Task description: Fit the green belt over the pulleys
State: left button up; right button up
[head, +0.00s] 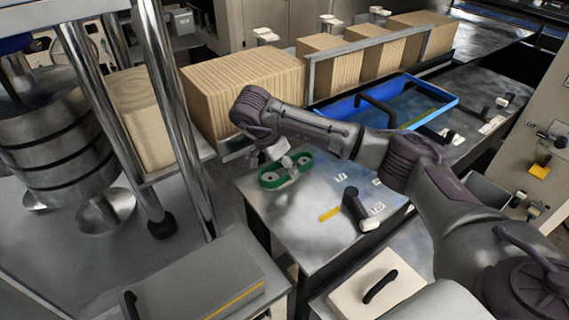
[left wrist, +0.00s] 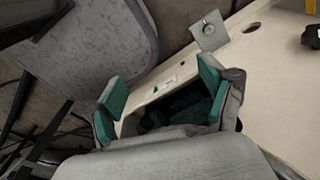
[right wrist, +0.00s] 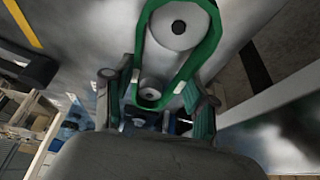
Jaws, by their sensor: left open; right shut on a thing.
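The green belt (head: 279,185) is a closed loop at the far left end of the metal bench top. In the right wrist view the belt (right wrist: 205,53) runs around a large round pulley (right wrist: 172,30) and a small pulley (right wrist: 150,88). I cannot tell whether it sits in their grooves or just above them. My right gripper (head: 287,160) reaches down over the belt and is shut on it. Its fingers (right wrist: 160,92) show on both sides of the small-pulley end. My left gripper (left wrist: 160,95) is open and empty in the left wrist view, outside the head view.
A blue-rimmed tray (head: 455,101) lies on the bench behind my right arm. A black handle (head: 352,205) stands right of the belt, by a yellow strip (head: 330,213). Wood-coloured blocks (head: 243,88) line the back. Steel posts (head: 165,90) and rollers stand at left.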

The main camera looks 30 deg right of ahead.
jog(key=shift+f, duration=0.3)
dwell(0.4)
jog(key=o, duration=1.3)
jog(key=shift+c, duration=0.2)
jog(key=shift+r, duration=0.1)
jog(key=v, duration=1.2)
jog(key=shift+s, duration=0.1)
